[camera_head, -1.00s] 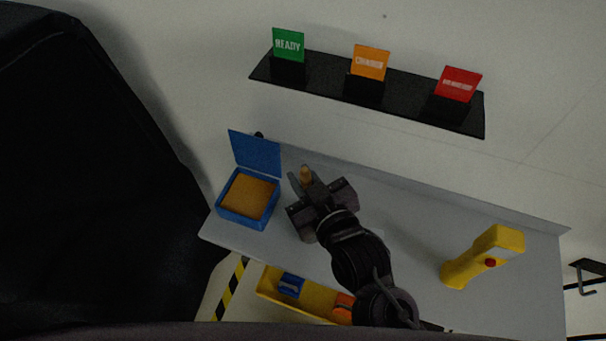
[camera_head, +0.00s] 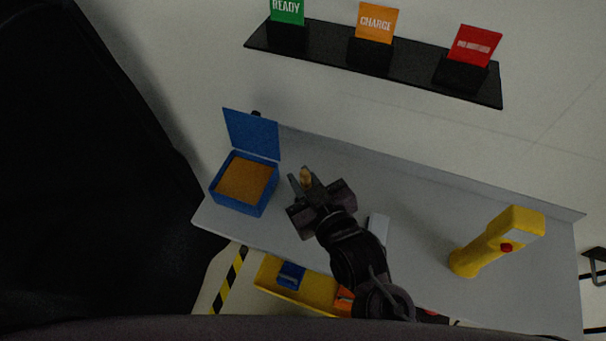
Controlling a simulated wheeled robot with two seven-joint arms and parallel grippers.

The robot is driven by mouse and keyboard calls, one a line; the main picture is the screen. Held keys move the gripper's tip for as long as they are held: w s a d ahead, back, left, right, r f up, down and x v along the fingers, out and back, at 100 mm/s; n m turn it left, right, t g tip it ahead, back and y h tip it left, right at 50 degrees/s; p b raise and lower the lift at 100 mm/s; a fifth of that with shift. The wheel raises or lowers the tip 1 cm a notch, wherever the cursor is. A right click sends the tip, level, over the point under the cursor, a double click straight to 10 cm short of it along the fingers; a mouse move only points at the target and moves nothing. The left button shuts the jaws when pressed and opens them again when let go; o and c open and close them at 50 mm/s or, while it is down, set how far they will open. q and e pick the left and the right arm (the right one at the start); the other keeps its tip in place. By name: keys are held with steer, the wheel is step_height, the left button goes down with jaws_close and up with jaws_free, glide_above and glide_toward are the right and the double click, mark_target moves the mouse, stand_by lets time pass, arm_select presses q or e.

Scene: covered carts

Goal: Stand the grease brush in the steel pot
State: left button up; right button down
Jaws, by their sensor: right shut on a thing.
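My right gripper (camera_head: 305,183) is over the grey shelf, just right of the blue box. It is shut on a small tan, wooden-looking piece (camera_head: 306,175), which fits the handle of the grease brush. Only this short end shows between the fingers; the rest is hidden by the gripper, so I cannot see any bristles. I cannot make out the steel pot in this view. My left gripper is not in view.
The grey shelf (camera_head: 440,190) carries an open blue box (camera_head: 237,204) with a tan filling and a yellow device (camera_head: 497,241) with a red button. A yellow tray (camera_head: 268,276) lies below. A black rack (camera_head: 415,66) holds three signs. A large dark shape fills the left.

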steer(key=shift+f, duration=0.5)
steer(key=c, duration=1.3)
jaws_free()
steer(key=shift+o, duration=0.2)
steer(key=p+v, duration=0.4)
steer(key=v, duration=0.3)
steer(key=shift+s+d, duration=0.2)
steer(key=shift+s, duration=0.15)
steer(key=shift+r, duration=0.1)
